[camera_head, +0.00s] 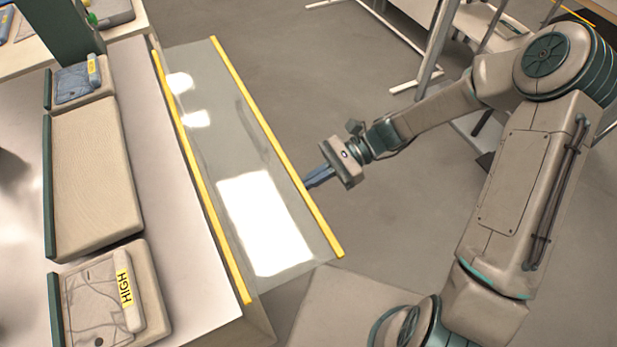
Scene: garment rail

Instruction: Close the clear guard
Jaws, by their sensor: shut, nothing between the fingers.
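The clear guard (225,150) is a see-through panel with yellow strips along its two long edges. It reaches out from the front edge of the light table on the left, over the floor, so it stands open. Bright reflections lie on its surface. My gripper (309,181) is to the right of the guard, close to its outer yellow strip (275,145). Its blue fingers are shut with nothing between them and point left at that strip. I cannot tell whether the fingertips touch the strip or are just apart from it.
On the table (160,150) are a beige padded block (92,180), a folded garment labelled HIGH (105,300) and a blue folded garment (77,82). A green post (60,30) stands at the back left. Metal rail legs (440,45) stand at the back right. The floor below my gripper is clear.

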